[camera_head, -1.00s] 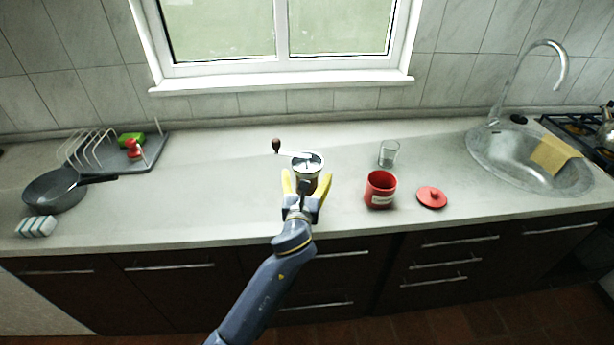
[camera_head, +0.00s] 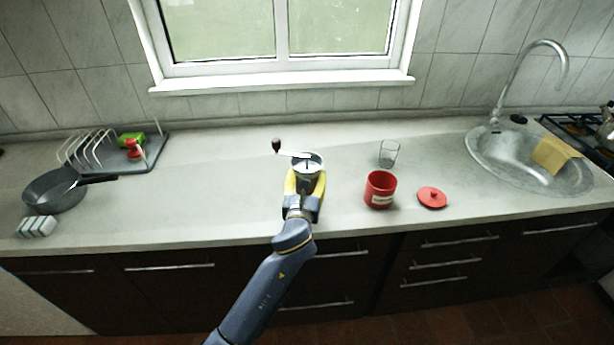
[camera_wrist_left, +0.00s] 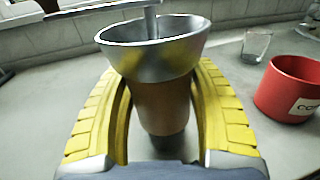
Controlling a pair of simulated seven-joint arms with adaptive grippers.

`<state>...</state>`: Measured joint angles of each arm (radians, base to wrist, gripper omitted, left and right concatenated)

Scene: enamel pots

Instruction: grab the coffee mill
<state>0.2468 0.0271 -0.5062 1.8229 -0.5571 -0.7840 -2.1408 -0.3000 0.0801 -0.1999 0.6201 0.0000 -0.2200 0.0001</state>
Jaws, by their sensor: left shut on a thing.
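The coffee mill (camera_head: 307,165) stands upright on the counter, with a metal bowl top and a crank ending in a dark knob at its left. In the left wrist view the mill (camera_wrist_left: 163,105) shows a brown body below the silver bowl. My left gripper (camera_head: 304,182) is shut on the mill's body. Its yellow fingers (camera_wrist_left: 160,115) lie along both sides of the body, below the bowl. The mill's lower part is hidden by the gripper in the head view. My right gripper is not in view.
A red canister (camera_head: 380,190) stands right of the mill, with its red lid (camera_head: 431,197) beside it and a glass (camera_head: 388,153) behind. A dish rack (camera_head: 150,150), pan (camera_head: 52,190) and sponge (camera_head: 37,227) are at the left. The sink (camera_head: 480,165) is at the right.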

